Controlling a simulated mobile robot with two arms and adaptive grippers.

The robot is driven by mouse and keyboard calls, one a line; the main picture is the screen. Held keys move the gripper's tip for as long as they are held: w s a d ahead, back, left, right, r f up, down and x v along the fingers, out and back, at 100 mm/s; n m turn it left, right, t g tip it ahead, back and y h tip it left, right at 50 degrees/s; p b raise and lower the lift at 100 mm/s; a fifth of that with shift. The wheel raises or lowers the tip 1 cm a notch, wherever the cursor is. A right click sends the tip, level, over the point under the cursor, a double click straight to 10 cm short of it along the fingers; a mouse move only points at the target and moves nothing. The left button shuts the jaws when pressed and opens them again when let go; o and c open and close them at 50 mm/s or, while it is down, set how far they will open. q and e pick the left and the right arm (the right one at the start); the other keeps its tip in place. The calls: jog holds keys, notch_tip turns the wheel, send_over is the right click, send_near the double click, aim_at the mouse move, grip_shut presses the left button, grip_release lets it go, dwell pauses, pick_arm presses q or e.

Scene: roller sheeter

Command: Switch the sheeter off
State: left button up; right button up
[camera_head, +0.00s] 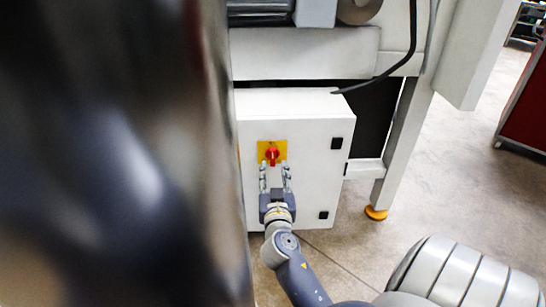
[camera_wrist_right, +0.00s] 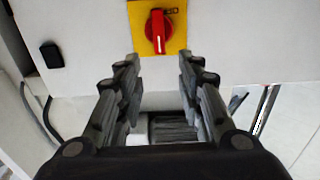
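The sheeter's switch is a red rotary knob (camera_head: 272,154) on a yellow plate (camera_head: 263,147), on the front of a white control box (camera_head: 310,185). In the right wrist view the red knob (camera_wrist_right: 158,30) stands with its handle roughly vertical on the yellow plate (camera_wrist_right: 136,20). My right gripper (camera_head: 275,170) is open, its fingers spread on either side just below the knob. In the right wrist view the gripper (camera_wrist_right: 158,65) has nothing between its fingertips, and the knob lies beyond them. My left gripper is not seen.
The white sheeter frame (camera_head: 305,60) with rollers stands above the box. A black cable (camera_head: 390,72) hangs at its right. A leg with an orange foot (camera_head: 376,213) stands right of the box. A large blurred dark shape covers the left of the head view. A red cabinet (camera_head: 525,110) stands far right.

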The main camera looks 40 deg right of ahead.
aim_at(273, 152)
jog(key=x, duration=0.8)
jog(key=shift+w+d, duration=0.25)
grip_shut()
